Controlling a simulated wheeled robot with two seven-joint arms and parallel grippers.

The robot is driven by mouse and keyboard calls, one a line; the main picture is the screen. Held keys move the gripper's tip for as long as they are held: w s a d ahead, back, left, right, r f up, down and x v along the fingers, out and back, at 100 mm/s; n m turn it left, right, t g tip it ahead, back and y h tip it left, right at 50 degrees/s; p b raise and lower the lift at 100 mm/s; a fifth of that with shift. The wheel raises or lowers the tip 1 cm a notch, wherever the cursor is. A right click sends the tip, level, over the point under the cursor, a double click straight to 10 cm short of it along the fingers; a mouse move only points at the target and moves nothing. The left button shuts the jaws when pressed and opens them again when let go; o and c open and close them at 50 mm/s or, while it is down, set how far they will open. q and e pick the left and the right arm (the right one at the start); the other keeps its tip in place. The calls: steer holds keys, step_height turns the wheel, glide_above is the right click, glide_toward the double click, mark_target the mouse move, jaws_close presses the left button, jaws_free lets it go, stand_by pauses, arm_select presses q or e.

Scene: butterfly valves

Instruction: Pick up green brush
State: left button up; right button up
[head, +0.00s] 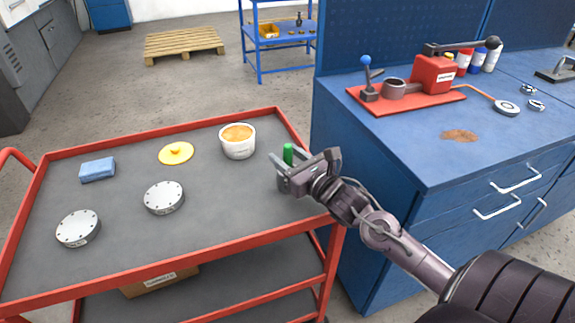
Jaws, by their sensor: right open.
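The green brush (288,152) shows as a short green upright piece near the right end of the red cart's grey top (225,195). Its lower part is hidden behind my right gripper. My right gripper (279,170) is open at the brush, with its fingers pointing left. I cannot tell whether the brush is between the fingers or just behind them. My left gripper is not in view.
On the cart are a white tub (238,148), a yellow disc (176,153), a blue sponge (98,169) and two round metal flanges (164,198). A blue workbench (420,150) stands close at the right. The cart's raised red rim (190,130) borders its top.

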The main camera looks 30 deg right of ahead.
steer(key=shift+c, duration=0.2)
jaws_close()
steer(key=shift+r, duration=0.2)
